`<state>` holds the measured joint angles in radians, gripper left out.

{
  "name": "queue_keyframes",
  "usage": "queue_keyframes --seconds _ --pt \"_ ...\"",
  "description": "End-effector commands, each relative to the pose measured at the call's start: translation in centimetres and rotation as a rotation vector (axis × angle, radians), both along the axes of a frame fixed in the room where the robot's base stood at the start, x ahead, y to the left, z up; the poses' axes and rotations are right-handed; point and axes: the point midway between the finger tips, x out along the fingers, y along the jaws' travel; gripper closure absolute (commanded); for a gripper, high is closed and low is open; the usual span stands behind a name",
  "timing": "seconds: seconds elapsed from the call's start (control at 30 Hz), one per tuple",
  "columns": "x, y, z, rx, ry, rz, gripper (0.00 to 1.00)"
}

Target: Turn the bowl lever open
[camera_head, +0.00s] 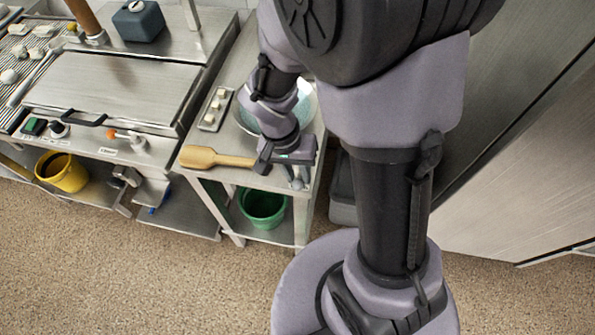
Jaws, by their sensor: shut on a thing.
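A pale blue-grey bowl (302,104) sits on the metal side table, partly hidden behind my arm. I see no lever on the part of it that shows. My gripper (285,172) is in front of the bowl, near the table's front edge. A wooden paddle (203,157) lies flat to the left, its handle running right into my gripper. The jaws are small and partly hidden, but they appear shut on that handle. A small lever with an orange knob (112,135) is on the griddle's front panel, well to the left of my gripper.
The side table (207,178) carries a small tray (211,122) of pale pieces. A green bucket (264,221) stands on its lower shelf. The griddle (105,85) is at left, with a yellow bucket (68,181) below. A metal cabinet (510,165) closes off the right. The floor in front is clear.

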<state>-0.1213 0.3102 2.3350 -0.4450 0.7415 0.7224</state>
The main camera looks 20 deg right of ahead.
Motion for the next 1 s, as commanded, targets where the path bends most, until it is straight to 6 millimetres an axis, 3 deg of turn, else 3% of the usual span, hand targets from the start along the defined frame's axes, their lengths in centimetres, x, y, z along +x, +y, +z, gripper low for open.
queue_keyframes --seconds 0.23,0.27,0.33,0.37,0.63,0.73,0.87,1.0 --pt "-0.2 0.0 -0.1 0.0 0.005 -0.001 1.0" --pt "-0.2 0.0 -0.1 0.0 0.005 -0.001 0.69" --pt "-0.2 0.0 -0.1 -0.001 0.004 -0.001 0.55" --pt "-0.2 0.0 -0.1 -0.001 0.004 -0.001 0.53" --pt "-0.1 0.0 0.0 0.0 0.001 -0.001 0.53" --pt "0.1 0.1 1.0 0.0 0.0 0.0 0.53" --pt "0.4 0.6 4.3 0.001 -0.003 0.0 0.53" --pt "1.0 1.4 9.1 0.0 -0.003 -0.001 0.53"
